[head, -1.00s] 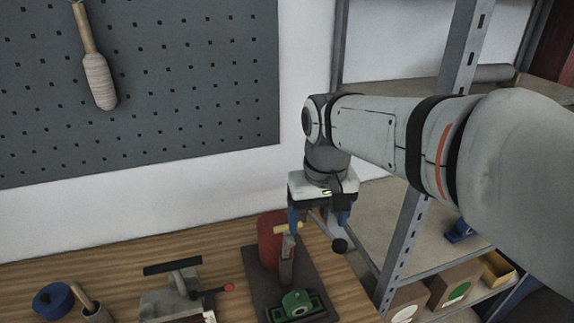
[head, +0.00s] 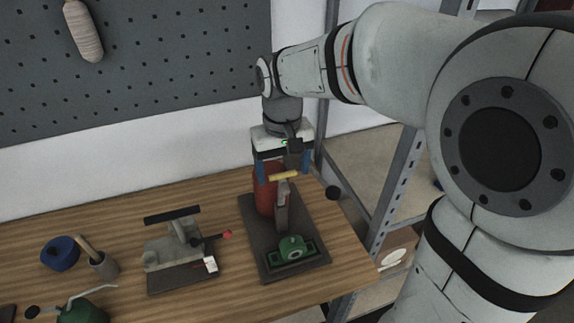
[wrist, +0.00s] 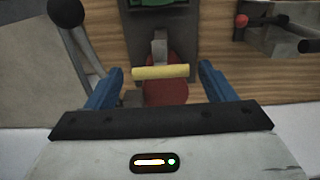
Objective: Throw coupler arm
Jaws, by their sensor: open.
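A fixture with a red cylinder (head: 264,190), a grey upright arm (head: 282,208) and a yellow crossbar (head: 284,176) stands on a dark baseplate (head: 309,242). A green block (head: 292,247) sits at the plate's front. I cannot tell for sure which part is the coupler arm. My gripper (head: 283,168) is open and points down at the yellow bar. In the wrist view the yellow bar (wrist: 160,72) lies across the gap between the blue fingertips (wrist: 161,68), with space at both ends. Whether the fingers are level with the bar is unclear.
A black ball knob (head: 333,193) on a grey lever is close to the right of my gripper. A grey clamp-like device (head: 180,245) with a red-tipped lever stands left. A metal shelf post (head: 400,190) rises right.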

